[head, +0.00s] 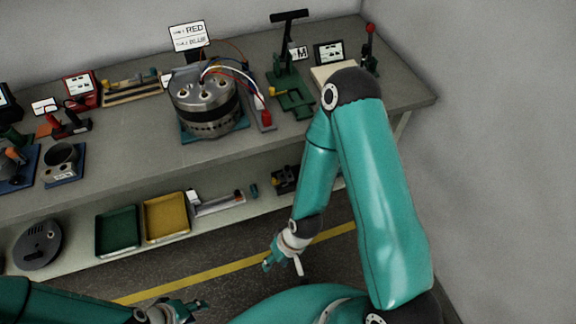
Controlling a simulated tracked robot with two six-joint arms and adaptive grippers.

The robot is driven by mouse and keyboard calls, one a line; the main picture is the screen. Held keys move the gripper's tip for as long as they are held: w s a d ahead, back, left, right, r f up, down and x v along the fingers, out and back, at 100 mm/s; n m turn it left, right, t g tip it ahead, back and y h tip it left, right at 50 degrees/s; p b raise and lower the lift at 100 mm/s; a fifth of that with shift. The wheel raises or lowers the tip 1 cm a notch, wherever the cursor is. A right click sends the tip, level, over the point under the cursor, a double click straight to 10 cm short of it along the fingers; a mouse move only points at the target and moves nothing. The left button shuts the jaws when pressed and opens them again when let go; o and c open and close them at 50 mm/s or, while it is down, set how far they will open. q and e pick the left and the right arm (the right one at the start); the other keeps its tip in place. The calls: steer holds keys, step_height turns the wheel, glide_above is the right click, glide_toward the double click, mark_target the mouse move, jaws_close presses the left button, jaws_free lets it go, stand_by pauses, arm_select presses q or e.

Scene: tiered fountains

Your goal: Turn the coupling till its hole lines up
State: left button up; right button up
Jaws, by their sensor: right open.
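A grey cylindrical piece with a round opening (62,157) sits on a blue base at the left of the bench; it may be the coupling, but I cannot tell for sure. No alignment of a hole can be made out at this size. My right gripper (283,264) is open and empty, pointing down in front of the bench, below its top and well away from that piece. My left gripper (194,310) is low at the bottom edge, in front of the bench; its fingers look apart, with nothing between them.
The grey bench (130,132) holds a round metal unit with wires (203,103), a green stand (290,85) and a red-knobbed lever (369,50). Green (117,232) and yellow (166,217) trays lie on the lower shelf. The bench's front strip is mostly clear.

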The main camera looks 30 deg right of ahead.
steer(key=w+d+f+t+b, duration=0.1)
steer(key=w+d+f+b, duration=0.2)
steer(key=w+f+b, duration=0.8)
steer(key=n+t+h+b, duration=0.3)
steer(key=n+b, duration=0.1)
steer(key=b, duration=1.8)
glide_toward(288, 167)
steer(key=shift+a+x, duration=0.25)
steer(key=shift+x, duration=0.8)
steer(key=b+x, duration=0.3)
steer(key=x, duration=0.4)
steer(key=shift+d, duration=0.1)
steer(key=shift+w, duration=0.1)
steer(key=shift+c, duration=0.3)
